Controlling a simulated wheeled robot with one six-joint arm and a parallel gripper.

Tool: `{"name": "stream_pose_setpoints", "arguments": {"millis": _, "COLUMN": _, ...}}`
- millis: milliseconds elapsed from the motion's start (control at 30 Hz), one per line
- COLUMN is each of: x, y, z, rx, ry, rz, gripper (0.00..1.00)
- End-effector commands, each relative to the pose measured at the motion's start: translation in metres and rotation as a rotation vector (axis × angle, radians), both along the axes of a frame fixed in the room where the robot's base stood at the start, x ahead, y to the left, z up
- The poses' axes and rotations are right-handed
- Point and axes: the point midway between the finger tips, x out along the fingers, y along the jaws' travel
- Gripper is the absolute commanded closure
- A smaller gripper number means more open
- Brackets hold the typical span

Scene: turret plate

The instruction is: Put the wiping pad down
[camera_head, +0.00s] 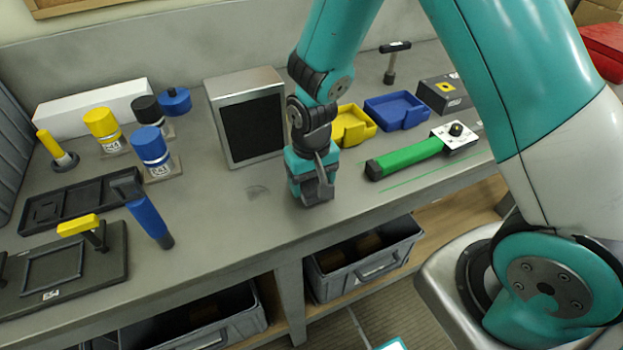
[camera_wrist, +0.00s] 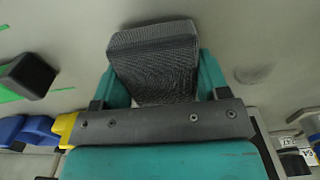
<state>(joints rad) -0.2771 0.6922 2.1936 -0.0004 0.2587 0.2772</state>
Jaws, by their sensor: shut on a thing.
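My gripper (camera_head: 313,196) points down at the worktop, just right of the grey box with the dark screen and left of the green-handled tool. The wiping pad (camera_wrist: 157,62) is a dark grey, ribbed block held between the two teal fingers in the wrist view. My gripper is shut on it. In the head view the pad is mostly hidden by the gripper, low at the worktop surface. I cannot tell whether its underside touches the surface.
The grey worktop (camera_head: 230,215) has free room left of my gripper. The dark-screened box (camera_head: 250,125) stands close behind. The green-handled tool (camera_head: 410,155) lies to the right. Yellow (camera_head: 353,126) and blue (camera_head: 397,110) trays sit behind.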

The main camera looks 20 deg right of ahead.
Motion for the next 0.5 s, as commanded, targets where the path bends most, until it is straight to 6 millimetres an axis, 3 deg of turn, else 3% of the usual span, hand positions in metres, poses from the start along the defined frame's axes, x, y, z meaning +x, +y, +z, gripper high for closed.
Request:
{"name": "stream_pose_setpoints", "arguments": {"millis": 467, "x": 0.0003, "y": 0.0001, "z": -0.0109, "rx": 0.000, "ry": -0.001, "rz": 0.000, "gripper": 0.66}}
{"name": "stream_pose_setpoints", "arguments": {"millis": 500, "x": 0.0004, "y": 0.0002, "z": -0.0098, "rx": 0.001, "ry": -0.002, "rz": 0.000, "gripper": 0.25}}
